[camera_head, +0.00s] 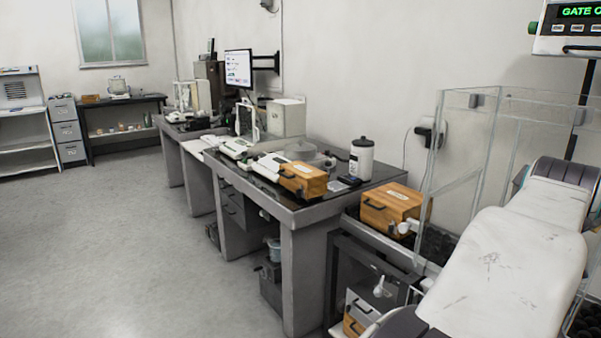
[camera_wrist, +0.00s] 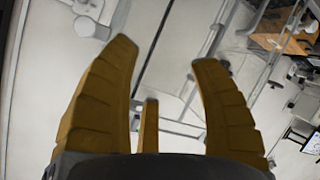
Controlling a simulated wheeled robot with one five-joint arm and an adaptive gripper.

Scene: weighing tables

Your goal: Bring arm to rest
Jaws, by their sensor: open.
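My gripper (camera_wrist: 160,62) shows in the wrist view with its ochre ribbed fingers spread wide apart. Nothing is between the fingers. A third, shorter ochre finger stands between them, lower in the picture. In the head view my white arm link (camera_head: 505,265) fills the lower right, with a dark joint above it. The gripper itself cannot be made out in the head view.
A clear-walled enclosure (camera_head: 472,150) stands close behind my arm. A wooden box (camera_head: 392,208) sits left of it, and another wooden box (camera_head: 303,180) on the weighing table (camera_head: 295,212). A gate display (camera_head: 568,26) hangs upper right. The floor (camera_head: 130,245) at left is clear.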

